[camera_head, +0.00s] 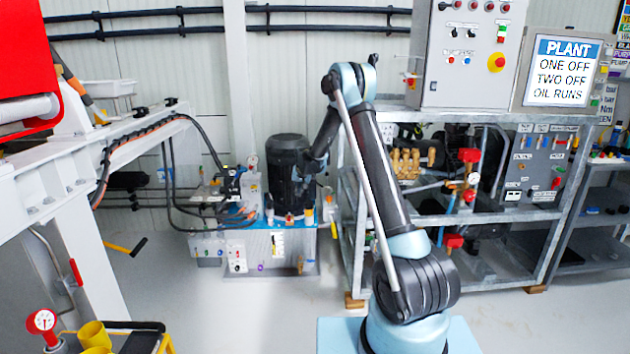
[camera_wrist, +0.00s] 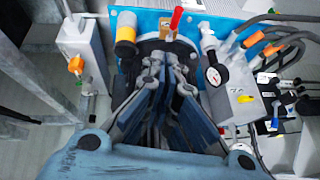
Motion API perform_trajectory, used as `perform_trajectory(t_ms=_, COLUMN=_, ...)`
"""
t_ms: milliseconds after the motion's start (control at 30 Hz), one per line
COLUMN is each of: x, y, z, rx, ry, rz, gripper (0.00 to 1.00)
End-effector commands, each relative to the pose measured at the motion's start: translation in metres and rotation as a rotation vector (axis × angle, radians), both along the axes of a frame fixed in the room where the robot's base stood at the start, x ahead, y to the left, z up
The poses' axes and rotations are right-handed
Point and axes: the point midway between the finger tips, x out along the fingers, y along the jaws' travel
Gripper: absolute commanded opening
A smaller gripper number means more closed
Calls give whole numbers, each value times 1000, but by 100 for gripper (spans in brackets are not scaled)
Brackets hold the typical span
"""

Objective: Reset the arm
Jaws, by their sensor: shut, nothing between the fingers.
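My gripper (camera_wrist: 167,62) points down at the unit in the wrist view. Its dark fingers are drawn together and hold nothing. In the head view the gripper is hard to tell apart from the black motor behind it. Below the fingers, the wrist view shows a blue plate (camera_wrist: 200,26) with a red handle (camera_wrist: 176,18) and a yellow-orange cap (camera_wrist: 126,34).
A pressure gauge (camera_wrist: 215,75) and hoses lie right of the fingers. A metal frame (camera_head: 480,278) with pumps stands close right of my arm, under a grey control cabinet (camera_head: 468,60). A white beam (camera_head: 90,155) reaches in from the left. Open floor (camera_head: 225,310) lies in front.

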Motion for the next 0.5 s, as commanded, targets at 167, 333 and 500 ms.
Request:
perform_trajectory(t_ms=167, x=-31, y=-34, z=48, rx=-20, ry=19, rz=-3, gripper=0)
perform_trajectory(t_ms=333, x=-63, y=-64, z=86, rx=-37, ry=36, rz=-2, gripper=0)
perform_trajectory(t_ms=500, x=-99, y=-93, z=120, rx=-54, ry=53, rz=-3, gripper=0)
